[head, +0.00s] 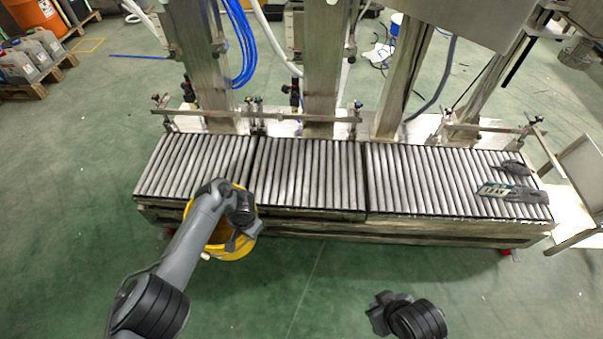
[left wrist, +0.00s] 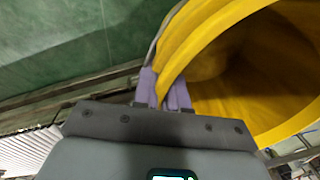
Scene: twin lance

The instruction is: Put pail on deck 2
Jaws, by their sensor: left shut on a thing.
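The yellow pail (head: 225,253) hangs at the front edge of the left roller deck (head: 195,165), partly covered by my left arm. My left gripper (head: 238,238) is shut on the pail's rim. In the left wrist view the two pale fingers (left wrist: 163,92) pinch the rim of the tilted-looking pail (left wrist: 215,30), whose open inside shows. The middle roller deck (head: 310,172) is empty, to the right of the pail. No deck numbers can be read. My right gripper (head: 378,312) is at the bottom, away from the decks, its jaw opening unclear.
The right roller deck (head: 420,180) carries dark tools (head: 510,190) at its right end. Metal posts (head: 322,75) and a rail (head: 290,116) stand behind the decks. A metal side table (head: 575,200) is at the far right. The green floor in front is clear.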

